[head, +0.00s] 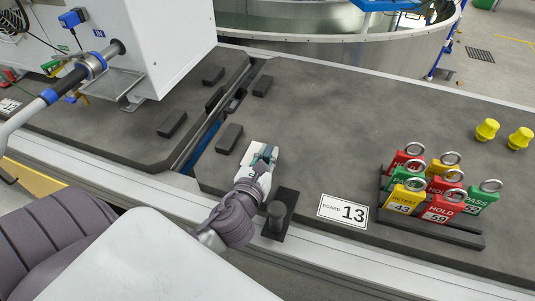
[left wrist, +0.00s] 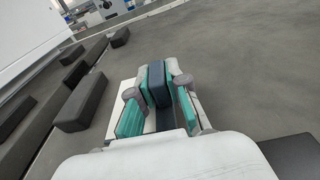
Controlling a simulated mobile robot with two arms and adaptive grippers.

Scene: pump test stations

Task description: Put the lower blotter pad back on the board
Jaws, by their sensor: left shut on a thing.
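My left gripper (head: 265,154) is low over the dark grey board (head: 330,110), near its front left part. In the left wrist view, its teal-padded fingers (left wrist: 158,95) are shut on a dark blue block (left wrist: 156,78), which appears to be the grip of the blotter pad. A flat white piece (head: 228,158) shows beside and under the fingers; it also shows in the left wrist view (left wrist: 122,92). It looks like the pad's base, partly hidden by the gripper. I cannot tell whether it touches the board. My right gripper is not in view.
A dark plate with an upright post (head: 277,212) stands close right of my left wrist. A "BOARD 13" card (head: 342,210) and a rack of coloured tags (head: 440,190) are further right. Dark blocks (head: 229,138) lie left. Yellow knobs (head: 487,130) stand far right. The board's middle is clear.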

